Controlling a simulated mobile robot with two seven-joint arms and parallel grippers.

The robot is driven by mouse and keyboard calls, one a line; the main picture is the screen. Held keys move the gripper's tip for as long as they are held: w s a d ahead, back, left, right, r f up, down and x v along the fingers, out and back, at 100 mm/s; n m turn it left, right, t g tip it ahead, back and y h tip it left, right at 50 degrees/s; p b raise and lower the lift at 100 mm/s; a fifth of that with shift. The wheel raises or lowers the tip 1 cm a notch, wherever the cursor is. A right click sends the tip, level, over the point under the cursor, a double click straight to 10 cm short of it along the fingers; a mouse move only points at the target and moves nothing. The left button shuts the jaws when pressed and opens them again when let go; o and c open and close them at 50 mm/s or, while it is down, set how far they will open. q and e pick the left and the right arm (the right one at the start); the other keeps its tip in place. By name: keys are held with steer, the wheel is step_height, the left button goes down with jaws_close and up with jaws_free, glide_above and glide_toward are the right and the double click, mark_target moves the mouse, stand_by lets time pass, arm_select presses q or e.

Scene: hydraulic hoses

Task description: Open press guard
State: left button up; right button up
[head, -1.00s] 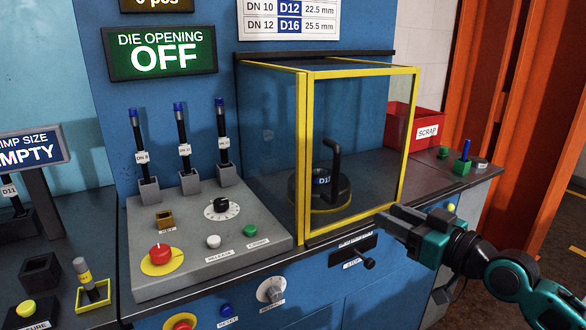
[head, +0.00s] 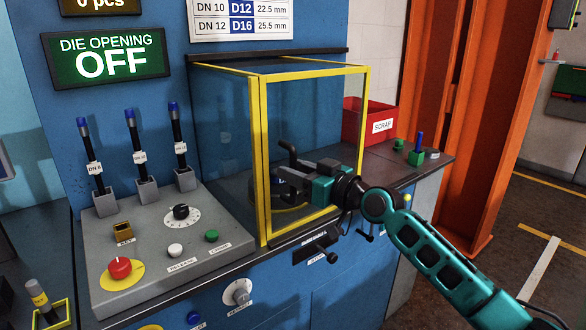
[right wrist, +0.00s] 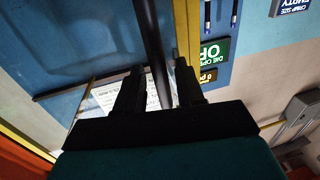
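The press guard (head: 263,160) is a clear box with a yellow frame, standing shut over the press on the bench. A black bent handle (head: 289,154) shows at its front, mostly hidden behind my right gripper. My right gripper (head: 284,181) is at the front of the guard, level with the handle. In the right wrist view, a dark bar (right wrist: 154,40), which looks like the handle, runs between the two parted fingers (right wrist: 158,88), with gaps on both sides. The gripper is open around it. My left gripper is not in view.
A grey control panel (head: 205,229) with a red button (head: 120,267) and knobs lies left of the guard. A red scrap bin (head: 368,122) and a small green block (head: 416,158) stand to the right. A black knob (head: 330,257) sticks out of the bench front below.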

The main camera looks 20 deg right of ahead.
steer(key=shift+w+a, duration=0.3)
steer(key=shift+w, duration=0.1)
jaws_close()
stand_by(0.4)
